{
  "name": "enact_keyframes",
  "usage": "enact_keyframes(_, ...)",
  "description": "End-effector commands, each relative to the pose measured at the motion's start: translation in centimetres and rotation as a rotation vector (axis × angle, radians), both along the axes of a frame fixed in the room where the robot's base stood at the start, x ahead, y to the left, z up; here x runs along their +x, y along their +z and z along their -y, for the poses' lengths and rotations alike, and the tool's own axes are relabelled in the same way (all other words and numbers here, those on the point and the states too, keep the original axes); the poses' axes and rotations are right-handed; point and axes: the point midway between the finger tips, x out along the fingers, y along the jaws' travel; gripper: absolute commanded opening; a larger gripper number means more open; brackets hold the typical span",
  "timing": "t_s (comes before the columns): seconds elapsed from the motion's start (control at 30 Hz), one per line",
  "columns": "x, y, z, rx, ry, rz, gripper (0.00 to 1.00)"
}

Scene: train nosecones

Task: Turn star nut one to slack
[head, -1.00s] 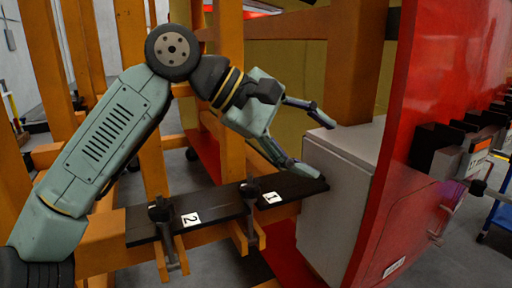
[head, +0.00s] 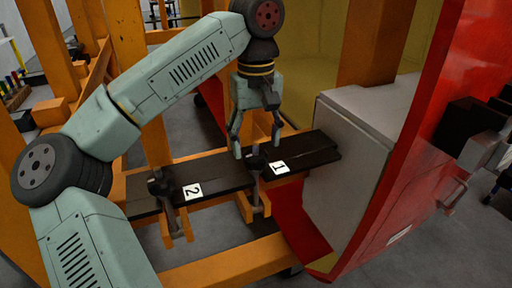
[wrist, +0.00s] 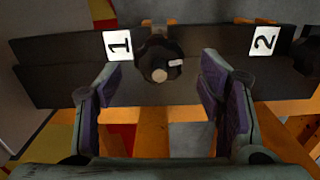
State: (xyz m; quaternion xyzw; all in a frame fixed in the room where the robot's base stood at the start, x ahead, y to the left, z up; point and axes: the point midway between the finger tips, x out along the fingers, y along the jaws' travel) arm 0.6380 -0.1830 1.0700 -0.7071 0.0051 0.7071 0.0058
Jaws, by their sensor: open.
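Star nut one is a dark knob (head: 256,160) on the black bar (head: 318,143), beside the white label marked 1 (head: 279,167). In the wrist view, star nut one (wrist: 160,62) shows from above with a pale bolt end in its middle and a small light mark on its right side. My gripper (head: 257,150) points down, open and empty, just above star nut one. In the wrist view its fingers (wrist: 158,85) stand apart to the left and right of the nut, not touching it. Star nut two (head: 158,183) sits further left, beside label 2 (head: 192,192).
The orange frame (head: 215,267) surrounds the bar, with upright posts behind and left of my arm. A grey box (head: 345,160) and the large red panel (head: 415,150) stand close to the right.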

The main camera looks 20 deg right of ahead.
Motion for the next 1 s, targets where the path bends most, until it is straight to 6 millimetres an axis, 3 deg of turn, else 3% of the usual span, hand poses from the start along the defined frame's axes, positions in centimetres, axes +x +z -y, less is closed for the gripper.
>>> enact_keyframes(0.2,0.0,-2.3,0.0,-0.001,0.0,-0.002,0.62)
enact_keyframes(0.57,0.0,-2.8,0.0,-0.001,0.001,0.0,0.62)
enact_keyframes(1.0,0.0,-2.8,0.0,-0.001,0.0,0.0,0.32)
